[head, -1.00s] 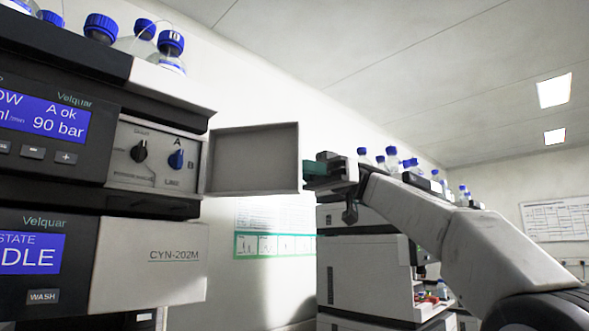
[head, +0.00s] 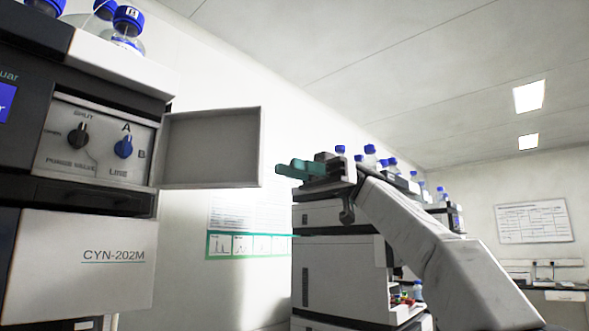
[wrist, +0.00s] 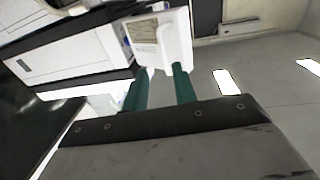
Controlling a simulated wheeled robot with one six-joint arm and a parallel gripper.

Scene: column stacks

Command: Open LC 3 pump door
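The pump door (head: 211,147) stands swung open to the right of the pump module, with its inner face showing. My gripper (head: 284,168), with teal fingers, is just right of the door's free edge, with a small gap in the picture. In the wrist view my gripper's fingers (wrist: 157,82) are apart with nothing clearly held between them. A white panel with a label and a raised grip (wrist: 160,40), apparently the door's outer face, is just beyond the fingertips.
Blue-capped bottles (head: 128,22) stand on top of the stack. Another instrument stack (head: 335,275) stands behind my arm, with more bottles on it. A wall notice (head: 245,245) hangs between the stacks.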

